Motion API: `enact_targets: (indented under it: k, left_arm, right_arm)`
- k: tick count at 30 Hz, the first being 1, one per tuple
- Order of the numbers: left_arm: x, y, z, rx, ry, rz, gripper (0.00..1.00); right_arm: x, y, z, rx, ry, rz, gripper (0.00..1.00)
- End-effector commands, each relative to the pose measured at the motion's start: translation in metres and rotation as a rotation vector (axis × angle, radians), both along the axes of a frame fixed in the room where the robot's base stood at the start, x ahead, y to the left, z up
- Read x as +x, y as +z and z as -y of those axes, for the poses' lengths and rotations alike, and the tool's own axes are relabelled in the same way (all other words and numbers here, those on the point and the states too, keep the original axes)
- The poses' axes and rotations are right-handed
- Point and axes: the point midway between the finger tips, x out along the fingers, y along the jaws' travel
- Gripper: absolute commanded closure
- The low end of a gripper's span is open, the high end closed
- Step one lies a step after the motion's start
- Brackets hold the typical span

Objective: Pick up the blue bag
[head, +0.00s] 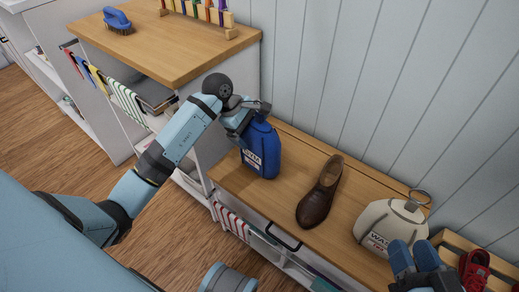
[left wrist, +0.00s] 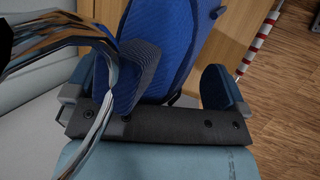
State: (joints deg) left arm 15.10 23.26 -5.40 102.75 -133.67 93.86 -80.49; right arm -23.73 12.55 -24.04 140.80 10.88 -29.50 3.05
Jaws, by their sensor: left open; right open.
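The blue bag (head: 261,155) stands upright on the wooden bench top (head: 288,208), with a white label on its front. My left gripper (head: 250,112) is at the top of the bag and hides part of it. In the left wrist view, the bag (left wrist: 165,40) lies between the two spread fingers of my left gripper (left wrist: 155,85). The jaws are open; I cannot tell whether a finger touches the bag. My right gripper (head: 415,258) is open at the lower right, in front of a cream bag and away from the blue bag.
A brown shoe (head: 319,195) stands right of the blue bag. A cream bag (head: 387,228) with a ring on top is farther right, then red shoes (head: 473,270). A taller wooden-topped cabinet (head: 165,45) with a blue brush (head: 117,20) stands at left. The panelled wall is behind.

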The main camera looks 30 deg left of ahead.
Motion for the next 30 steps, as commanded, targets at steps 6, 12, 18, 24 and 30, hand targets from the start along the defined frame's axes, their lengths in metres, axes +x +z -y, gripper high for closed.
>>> enact_targets:
  k: [6,12,18,24,30]
  left_arm:
    - [0.0,0.001,0.0,0.0,-0.001,0.0,0.05]
    - [0.0,0.001,0.0,0.0,-0.001,0.0,0.51]
    - [0.0,0.001,0.0,0.0,0.0,0.002,0.88]
    - [0.0,0.002,0.0,0.0,0.0,0.002,0.88]
    - [0.001,0.014,0.0,0.002,-0.001,0.004,0.88]
  right_arm:
    - [0.0,0.001,0.0,0.0,0.0,0.0,0.57]
    - [0.0,0.0,0.0,0.0,0.0,0.0,0.57]
    - [0.0,0.0,0.0,-0.001,0.0,0.0,0.57]
    - [0.0,0.0,0.0,-0.001,0.0,0.0,0.57]
    - [0.001,0.007,0.001,0.004,-0.004,0.01,0.57]
